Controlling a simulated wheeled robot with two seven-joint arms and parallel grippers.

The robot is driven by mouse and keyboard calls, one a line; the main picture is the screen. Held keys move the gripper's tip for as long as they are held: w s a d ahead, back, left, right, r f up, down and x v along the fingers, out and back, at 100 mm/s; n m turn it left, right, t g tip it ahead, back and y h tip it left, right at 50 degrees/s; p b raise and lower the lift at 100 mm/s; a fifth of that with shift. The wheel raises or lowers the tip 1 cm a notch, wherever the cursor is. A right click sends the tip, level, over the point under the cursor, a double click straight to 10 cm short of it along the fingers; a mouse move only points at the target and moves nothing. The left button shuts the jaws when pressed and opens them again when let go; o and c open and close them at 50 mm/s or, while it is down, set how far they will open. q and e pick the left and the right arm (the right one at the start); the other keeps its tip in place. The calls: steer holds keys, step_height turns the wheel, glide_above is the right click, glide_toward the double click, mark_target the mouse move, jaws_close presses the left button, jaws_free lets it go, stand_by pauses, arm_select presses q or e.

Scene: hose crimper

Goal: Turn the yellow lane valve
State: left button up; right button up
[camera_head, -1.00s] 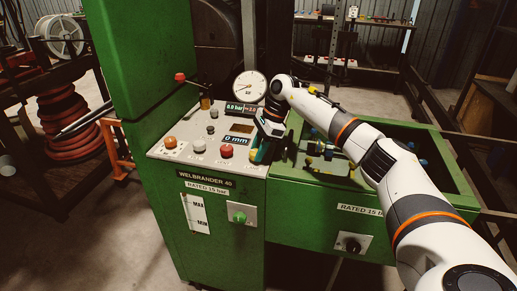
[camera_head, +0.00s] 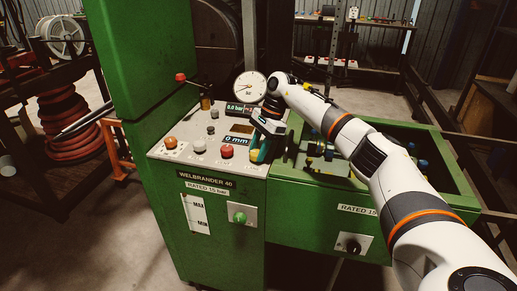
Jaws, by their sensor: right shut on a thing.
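My right gripper (camera_head: 260,147) is at the right edge of the grey control panel, pointing down, its teal fingers partly hidden by its own body. It is shut on a small yellow part (camera_head: 255,155), of which only a little shows at the fingertips. I cannot tell from its shape whether this is the yellow lane valve's handle or how far it is turned. My left gripper is not in view.
The grey panel (camera_head: 182,153) carries an orange button (camera_head: 170,142), a red button (camera_head: 227,151) and several small knobs. A round gauge (camera_head: 249,87) stands behind it. A green open trough (camera_head: 300,195) with fittings lies to the right, under my right arm.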

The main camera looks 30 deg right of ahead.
steer(key=o, duration=1)
steer(key=shift+c, duration=0.2)
steer(key=v, duration=1.2)
steer(key=shift+b, duration=0.35)
